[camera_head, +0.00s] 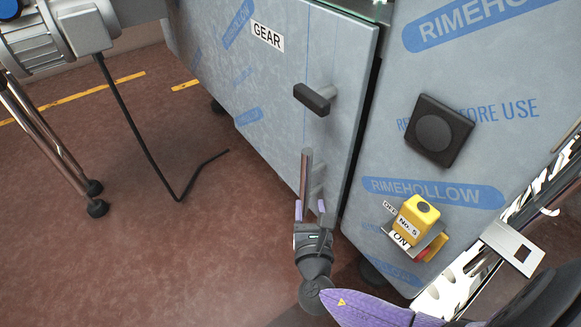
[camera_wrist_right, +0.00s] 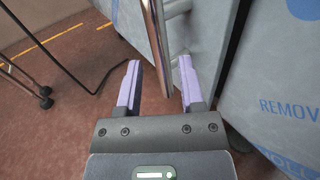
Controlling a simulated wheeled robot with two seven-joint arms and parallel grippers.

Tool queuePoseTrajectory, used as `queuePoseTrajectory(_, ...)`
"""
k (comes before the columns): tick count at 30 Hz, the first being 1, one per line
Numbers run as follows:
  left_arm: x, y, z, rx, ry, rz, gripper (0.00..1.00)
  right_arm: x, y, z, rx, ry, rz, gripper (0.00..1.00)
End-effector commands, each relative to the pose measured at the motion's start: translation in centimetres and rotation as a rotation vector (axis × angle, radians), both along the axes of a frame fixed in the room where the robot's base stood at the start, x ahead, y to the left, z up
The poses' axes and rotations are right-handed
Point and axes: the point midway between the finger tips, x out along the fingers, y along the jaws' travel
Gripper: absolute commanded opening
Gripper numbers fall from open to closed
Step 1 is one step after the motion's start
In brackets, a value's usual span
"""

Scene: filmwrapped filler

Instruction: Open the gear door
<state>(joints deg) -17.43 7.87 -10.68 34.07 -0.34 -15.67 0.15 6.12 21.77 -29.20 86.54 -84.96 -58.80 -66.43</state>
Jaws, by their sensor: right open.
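The gear door (camera_head: 265,80) is a grey film-wrapped panel with a "GEAR" label (camera_head: 267,36). It looks closed, with a dark gap along its right edge. A dark latch-like block (camera_head: 312,99) sticks out from its upper right. Below it is an upright metal bar handle (camera_head: 306,175), which also shows in the right wrist view (camera_wrist_right: 155,40). My right gripper (camera_head: 310,208) is open at the handle's lower end. In the right wrist view its lilac fingers (camera_wrist_right: 160,68) appear on either side of the bar; contact cannot be told. My left gripper is out of view.
Right of the door, a wrapped panel (camera_head: 430,60) carries a black round knob (camera_head: 436,131) and a yellow switch box (camera_head: 417,215). A grey motor-like machine (camera_head: 65,30) stands on legs at the left, with a black cable (camera_head: 140,140). The floor (camera_head: 180,220) before the door is mostly clear.

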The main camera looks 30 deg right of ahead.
Motion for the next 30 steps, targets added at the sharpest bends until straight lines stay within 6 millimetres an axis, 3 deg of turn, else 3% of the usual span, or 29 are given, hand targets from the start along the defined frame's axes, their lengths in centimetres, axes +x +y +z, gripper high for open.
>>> queuePoseTrajectory(1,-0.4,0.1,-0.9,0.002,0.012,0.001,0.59,-0.2,0.3,-1.2,-0.015,0.010,0.007,0.49)
queuePoseTrajectory(5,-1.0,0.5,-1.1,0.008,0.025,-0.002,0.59,0.8,-0.2,-1.0,-0.029,0.005,0.011,0.49)
queuePoseTrajectory(15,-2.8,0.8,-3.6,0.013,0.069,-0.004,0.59,7.3,-3.9,-1.1,-0.026,0.007,0.009,0.49)
queuePoseTrajectory(26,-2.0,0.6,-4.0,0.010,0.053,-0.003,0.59,8.4,-4.4,-0.6,-0.023,0.005,0.010,0.49)
queuePoseTrajectory(30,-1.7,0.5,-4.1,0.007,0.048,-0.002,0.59,8.4,-4.4,-0.6,-0.023,0.005,0.011,0.22)
